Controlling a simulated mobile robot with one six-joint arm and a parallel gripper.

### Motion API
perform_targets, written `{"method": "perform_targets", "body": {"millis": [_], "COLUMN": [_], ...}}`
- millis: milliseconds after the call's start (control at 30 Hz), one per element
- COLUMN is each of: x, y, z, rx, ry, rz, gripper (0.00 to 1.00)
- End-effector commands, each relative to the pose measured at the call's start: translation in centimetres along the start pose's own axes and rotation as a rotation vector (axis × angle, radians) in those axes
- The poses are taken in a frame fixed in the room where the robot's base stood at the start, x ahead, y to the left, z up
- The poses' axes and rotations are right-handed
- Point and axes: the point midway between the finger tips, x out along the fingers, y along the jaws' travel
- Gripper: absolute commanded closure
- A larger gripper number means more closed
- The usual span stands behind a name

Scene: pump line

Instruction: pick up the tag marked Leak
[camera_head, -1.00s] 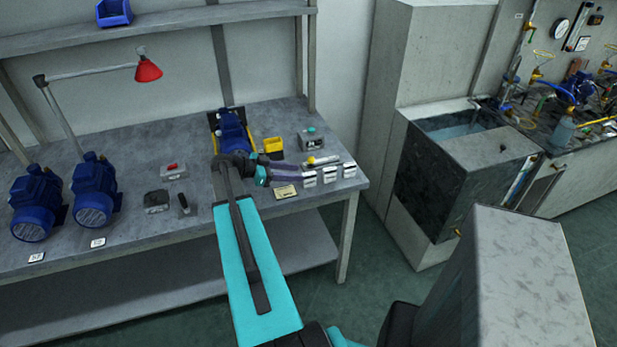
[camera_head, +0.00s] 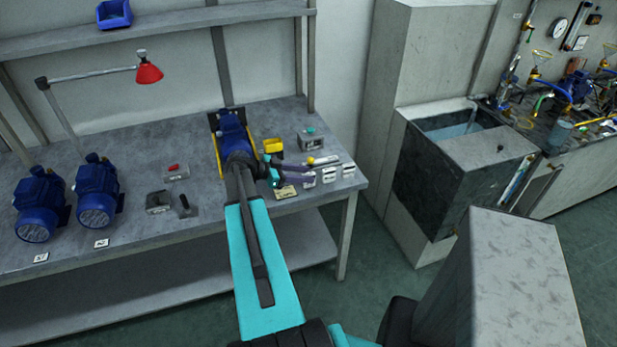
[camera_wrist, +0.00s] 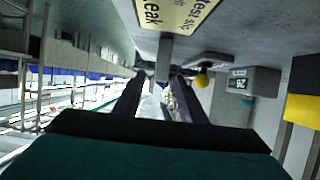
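The yellow tag (camera_head: 286,192) lies flat on the grey bench, near its front right part. In the wrist view the tag (camera_wrist: 178,14) is cut off by the top edge, and its black print, turned over, includes "Leak" and "test". My gripper (camera_head: 306,174) is low over the bench, just behind and to the right of the tag in the head view. Its two purple fingers stand apart in the wrist view (camera_wrist: 159,97), with nothing visibly held between them. The tag is outside the fingers. The height of the fingertips above the bench is hard to tell.
A yellow-knobbed item (camera_head: 311,160), a grey box with a teal button (camera_head: 312,140) and a yellow bin (camera_head: 272,146) are behind. A blue motor (camera_head: 231,124) is to the left. The bench's front edge is close.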

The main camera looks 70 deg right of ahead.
Motion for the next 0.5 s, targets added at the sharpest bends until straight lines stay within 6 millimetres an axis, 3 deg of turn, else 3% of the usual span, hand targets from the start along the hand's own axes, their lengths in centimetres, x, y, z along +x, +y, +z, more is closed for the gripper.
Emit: {"method": "perform_targets", "body": {"millis": [200, 500], "x": [1.9, 2.2], "y": [0.0, -0.1], "z": [-0.1, 0.1], "rx": [0.001, 0.001], "ry": [0.000, 0.000], "rz": [0.000, -0.002], "gripper": [0.62, 0.62]}}
